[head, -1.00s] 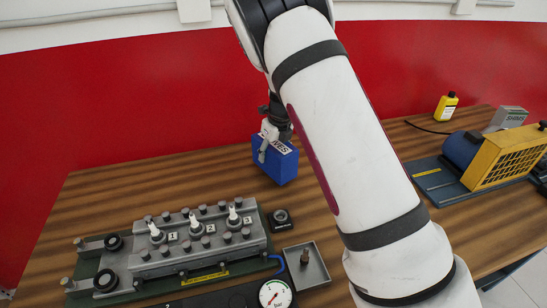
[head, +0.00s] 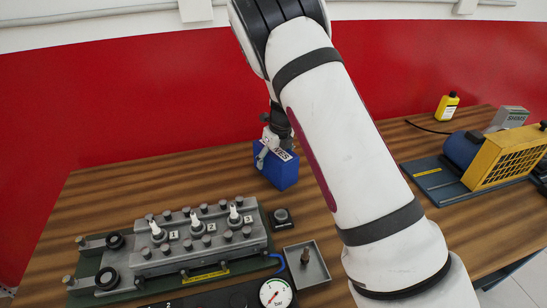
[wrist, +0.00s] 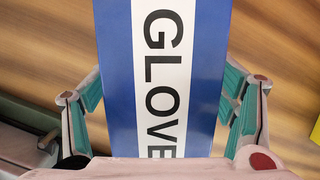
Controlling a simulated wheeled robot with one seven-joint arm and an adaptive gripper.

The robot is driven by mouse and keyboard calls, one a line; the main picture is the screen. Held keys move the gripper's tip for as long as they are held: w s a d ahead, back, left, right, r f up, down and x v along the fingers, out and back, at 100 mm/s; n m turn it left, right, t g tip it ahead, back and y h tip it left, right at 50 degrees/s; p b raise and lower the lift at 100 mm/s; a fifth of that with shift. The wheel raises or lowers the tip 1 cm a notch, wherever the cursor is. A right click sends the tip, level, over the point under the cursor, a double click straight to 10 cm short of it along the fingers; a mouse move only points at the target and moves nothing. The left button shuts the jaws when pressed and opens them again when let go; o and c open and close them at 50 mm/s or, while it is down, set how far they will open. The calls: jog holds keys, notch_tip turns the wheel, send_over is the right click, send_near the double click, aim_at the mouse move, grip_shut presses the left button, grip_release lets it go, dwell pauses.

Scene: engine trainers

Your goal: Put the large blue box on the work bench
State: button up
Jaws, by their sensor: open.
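The large blue box (head: 279,173), with a white stripe lettered "GLOVE…", is on the wooden work bench (head: 215,175) near the red wall. Its base appears to rest on the bench top. My gripper (head: 271,148) is over the top of the box, pointing down. In the wrist view the box (wrist: 117,70) lies between my two green-padded fingers, one on each side, close to its sides. The fingers are open; whether either pad touches the box I cannot tell. My arm covers part of the bench to the right of the box.
An engine block trainer with spark plugs (head: 165,250) is at the front left. A small black knob unit (head: 281,219), a grey tray (head: 306,264) and a gauge (head: 275,293) are in front of the box. A yellow-blue machine (head: 490,160), yellow bottle (head: 446,106) and shims box (head: 507,119) are at right.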

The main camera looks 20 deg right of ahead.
jog(key=v, duration=1.1)
jog(key=shift+v, duration=0.9)
jog(key=s+a+r+n+y, duration=0.2)
jog(key=s+r+n, duration=1.35)
jog(key=s, duration=0.35)
jog(key=s+d+r+n+t+h, duration=0.1)
jog(key=s+n+t+h, duration=0.1)
jog(key=s+n, duration=1.4)
jog(key=shift+s+d+h, duration=0.35)
jog(key=shift+s+h, duration=0.05)
jog(key=shift+s, duration=0.45)
jog(key=shift+c, duration=0.3)
